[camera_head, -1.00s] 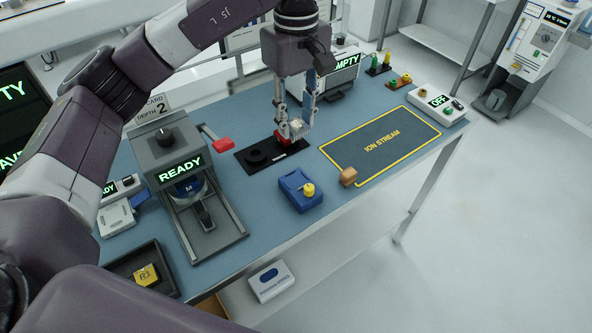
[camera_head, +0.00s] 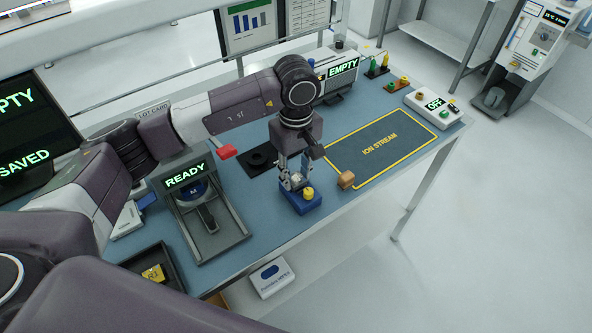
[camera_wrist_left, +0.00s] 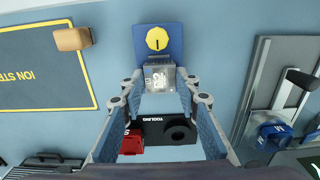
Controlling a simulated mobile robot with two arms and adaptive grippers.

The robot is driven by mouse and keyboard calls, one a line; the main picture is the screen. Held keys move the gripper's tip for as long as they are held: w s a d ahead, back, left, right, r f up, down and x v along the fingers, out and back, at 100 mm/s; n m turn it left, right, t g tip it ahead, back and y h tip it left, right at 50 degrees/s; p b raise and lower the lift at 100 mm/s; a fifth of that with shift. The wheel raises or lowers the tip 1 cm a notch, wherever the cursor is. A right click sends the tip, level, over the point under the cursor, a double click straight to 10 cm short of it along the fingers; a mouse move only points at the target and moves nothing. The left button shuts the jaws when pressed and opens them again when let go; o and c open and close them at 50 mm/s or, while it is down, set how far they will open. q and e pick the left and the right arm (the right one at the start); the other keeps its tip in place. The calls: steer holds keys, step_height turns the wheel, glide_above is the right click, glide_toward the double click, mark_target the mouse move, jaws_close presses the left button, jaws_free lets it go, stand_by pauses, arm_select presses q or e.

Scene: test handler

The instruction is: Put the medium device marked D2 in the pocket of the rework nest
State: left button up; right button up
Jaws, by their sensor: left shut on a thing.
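The medium device (camera_wrist_left: 160,76) is a small silvery block with dark marking that I cannot read for certain. It sits between the fingertips of my left gripper (camera_wrist_left: 160,88), which is shut on it. The rework nest (camera_wrist_left: 158,28) is a blue block with a yellow knob, just beyond the device in the left wrist view. In the head view my left gripper (camera_head: 292,182) points down over the back part of the nest (camera_head: 305,207). The device overlaps the nest in the picture; its pocket is hidden, and I cannot tell whether they touch. My right gripper is not in view.
A tan block (camera_head: 346,180) and the yellow-framed ion stream area (camera_head: 380,149) are to the right. The READY station (camera_head: 186,178) stands to the left.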

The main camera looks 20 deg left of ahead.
mark_target(296, 179)
arm_select(q)
steer(key=shift+f, duration=0.1)
steer(key=shift+f+b, duration=0.1)
steer(key=shift+b, duration=0.2)
steer(key=o, duration=1.1)
steer(key=shift+r+p, duration=0.35)
steer(key=shift+p, duration=0.1)
step_height(296, 179, up, 12)
steer(key=b, duration=0.4)
steer(key=shift+f+b, duration=0.1)
steer(key=shift+b, duration=0.25)
